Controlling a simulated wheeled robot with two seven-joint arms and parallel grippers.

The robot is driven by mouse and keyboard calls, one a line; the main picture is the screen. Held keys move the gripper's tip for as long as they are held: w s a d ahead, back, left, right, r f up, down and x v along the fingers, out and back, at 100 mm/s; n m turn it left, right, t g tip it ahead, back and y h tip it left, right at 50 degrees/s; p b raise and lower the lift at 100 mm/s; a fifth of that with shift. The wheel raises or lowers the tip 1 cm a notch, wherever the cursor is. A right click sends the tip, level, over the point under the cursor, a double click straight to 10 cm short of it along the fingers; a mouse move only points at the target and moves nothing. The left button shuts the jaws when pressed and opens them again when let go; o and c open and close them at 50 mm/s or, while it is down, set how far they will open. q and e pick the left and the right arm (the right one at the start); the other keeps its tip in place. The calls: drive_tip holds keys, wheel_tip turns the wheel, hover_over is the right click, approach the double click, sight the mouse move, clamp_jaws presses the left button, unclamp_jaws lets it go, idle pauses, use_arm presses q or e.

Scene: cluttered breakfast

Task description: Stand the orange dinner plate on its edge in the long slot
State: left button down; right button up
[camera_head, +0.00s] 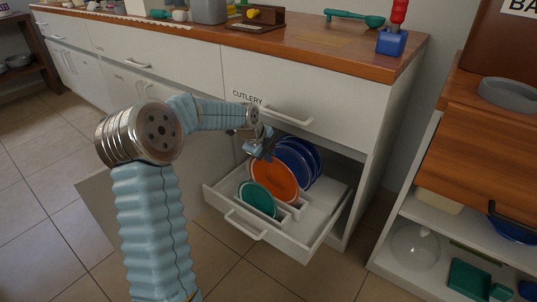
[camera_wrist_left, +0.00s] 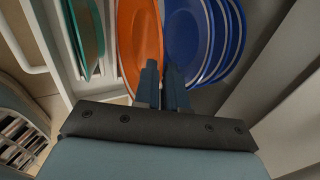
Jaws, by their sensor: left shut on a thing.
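The orange dinner plate (camera_head: 277,178) is upright on its edge in the open lower drawer, between a teal plate and a row of blue plates. My left gripper (camera_head: 262,150) comes down from above and is shut on the plate's upper rim. In the left wrist view the orange plate (camera_wrist_left: 138,40) shows just beyond the closed fingers (camera_wrist_left: 162,88). The slot under the plate is largely hidden, so I cannot tell whether its lower edge rests in it. My right gripper is not in view.
The teal plate (camera_head: 257,198) stands in front and several blue plates (camera_head: 300,162) stand behind. The drawer (camera_head: 268,236) has low dividers, with bare floor at its right. The closed cutlery drawer (camera_head: 300,96) is above. A shelf unit (camera_head: 400,250) stands at the right.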

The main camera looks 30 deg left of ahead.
use_arm(q)
drive_tip(key=shift+f+b, duration=0.7)
drive_tip(key=shift+f, duration=0.3)
idle(0.3)
drive_tip(key=c, duration=0.6)
unclamp_jaws()
drive_tip(key=shift+o, duration=0.2)
wheel_tip(320, 180, up, 11)
drive_tip(key=p, duration=0.8)
drive_tip(key=s+a+b, duration=0.1)
drive_tip(key=s+b, duration=0.7)
drive_tip(key=s, duration=0.8)
drive_tip(key=shift+a+f, duration=0.15)
drive_tip(key=shift+f, duration=0.1)
